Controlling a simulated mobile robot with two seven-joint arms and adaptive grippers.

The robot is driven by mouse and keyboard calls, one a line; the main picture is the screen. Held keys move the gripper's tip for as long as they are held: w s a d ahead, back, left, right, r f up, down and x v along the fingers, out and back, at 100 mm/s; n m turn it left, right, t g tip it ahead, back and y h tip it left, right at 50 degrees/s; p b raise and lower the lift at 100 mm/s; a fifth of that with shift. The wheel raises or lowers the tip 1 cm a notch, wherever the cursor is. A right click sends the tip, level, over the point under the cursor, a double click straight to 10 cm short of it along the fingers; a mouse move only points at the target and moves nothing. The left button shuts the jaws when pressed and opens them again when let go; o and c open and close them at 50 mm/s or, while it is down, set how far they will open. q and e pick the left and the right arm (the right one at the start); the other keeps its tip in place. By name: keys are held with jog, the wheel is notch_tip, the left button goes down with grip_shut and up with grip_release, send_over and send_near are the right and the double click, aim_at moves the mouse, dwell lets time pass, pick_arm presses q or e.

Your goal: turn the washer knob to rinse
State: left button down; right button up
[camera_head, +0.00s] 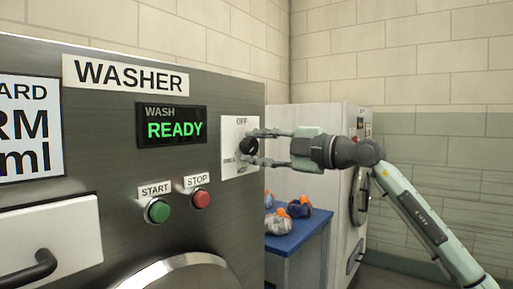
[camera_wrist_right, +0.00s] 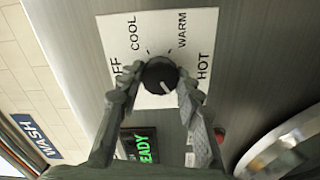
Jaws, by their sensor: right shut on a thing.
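The black round knob (camera_head: 249,146) sits on a white label plate (camera_head: 232,165) at the washer panel's right side. In the right wrist view, the knob (camera_wrist_right: 158,75) has a white mark towards its lower right. The plate (camera_wrist_right: 150,25) there reads OFF, COOL, WARM and HOT; I see no RINSE label. In the head view OFF is at the top, and the other words are too small to read surely. My right gripper (camera_head: 254,147) has its fingers shut on opposite sides of the knob. My left gripper is not in view.
The washer display (camera_head: 172,126) reads WASH READY. A green START button (camera_head: 158,210) and a red STOP button (camera_head: 200,199) are below it.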

jog(key=o, duration=1.2)
jog(key=shift+c, duration=0.2)
jog(key=v, duration=1.2)
